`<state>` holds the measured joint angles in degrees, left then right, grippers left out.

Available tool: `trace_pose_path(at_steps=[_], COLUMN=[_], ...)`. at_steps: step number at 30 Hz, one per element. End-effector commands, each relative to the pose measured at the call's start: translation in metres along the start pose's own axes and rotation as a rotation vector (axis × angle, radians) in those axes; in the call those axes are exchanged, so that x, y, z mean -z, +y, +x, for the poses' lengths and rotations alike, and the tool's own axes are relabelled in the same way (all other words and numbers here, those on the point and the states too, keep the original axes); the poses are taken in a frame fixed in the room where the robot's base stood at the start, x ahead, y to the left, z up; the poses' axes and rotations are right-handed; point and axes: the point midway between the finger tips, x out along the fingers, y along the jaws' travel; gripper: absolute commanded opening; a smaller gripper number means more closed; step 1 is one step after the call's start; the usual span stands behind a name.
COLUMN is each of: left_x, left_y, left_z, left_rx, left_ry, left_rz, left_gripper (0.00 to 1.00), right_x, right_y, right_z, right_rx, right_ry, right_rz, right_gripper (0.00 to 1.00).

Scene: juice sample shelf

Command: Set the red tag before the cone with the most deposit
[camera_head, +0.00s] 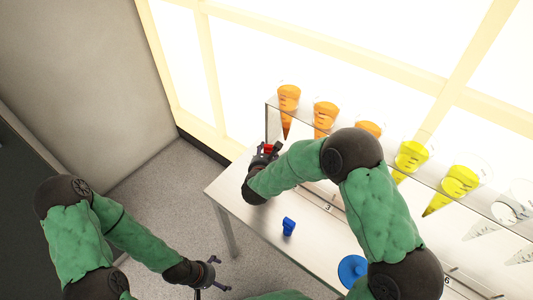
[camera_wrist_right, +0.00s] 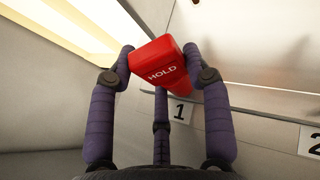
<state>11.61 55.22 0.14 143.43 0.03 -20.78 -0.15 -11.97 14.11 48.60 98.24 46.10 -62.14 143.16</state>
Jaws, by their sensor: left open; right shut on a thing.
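The red tag (camera_head: 269,148), marked HOLD, is held up between the fingers of my right gripper (camera_head: 264,153). In the right wrist view the tag (camera_wrist_right: 160,70) sits tilted in my right gripper (camera_wrist_right: 159,62), near the number 1 plate (camera_wrist_right: 180,111). Cones hang in a row in a clear rack: orange ones (camera_head: 289,97) (camera_head: 325,112) (camera_head: 368,129), yellow ones (camera_head: 411,157) (camera_head: 460,182) and pale clear ones (camera_head: 508,212). The leftmost orange cone has a darker tip; deposit heights are hard to compare. My right arm hides the third cone's lower part. My left gripper (camera_head: 213,275) is open and empty, off the table.
A blue tag-like piece (camera_head: 288,226) stands on the white table (camera_head: 240,208), and a blue round object (camera_head: 352,268) is partly behind my right arm. Number plates 3 (camera_head: 328,208) and 2 (camera_wrist_right: 314,150) show along the rack. The table's left front is clear.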

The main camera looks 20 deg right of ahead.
Motion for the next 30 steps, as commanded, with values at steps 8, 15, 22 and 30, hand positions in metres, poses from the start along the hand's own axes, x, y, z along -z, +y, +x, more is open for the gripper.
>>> trace_pose_path(at_steps=[8, 15, 22, 30], left_x=[0.000, 0.000, 0.000, 0.000], left_y=[-0.001, -0.001, -0.001, -0.001], left_z=[0.002, 0.002, 0.002, 0.002], left_rx=[0.000, 0.000, 0.000, 0.000], left_ry=[0.000, 0.000, 0.000, 0.000], left_rz=[0.000, 0.000, 0.000, 0.000], left_gripper=[1.00, 1.00, 1.00, 1.00], right_x=[0.002, 0.002, 0.002, 0.001], right_y=[0.000, 0.000, 0.000, 0.001], right_z=[0.001, 0.001, 0.000, -0.030], right_rx=[0.000, 0.000, 0.000, -0.004], right_ry=[-0.001, 0.000, 0.000, -0.002], right_rz=[0.000, 0.000, 0.000, -0.001], right_gripper=[0.22, 0.77, 0.77, 0.77])
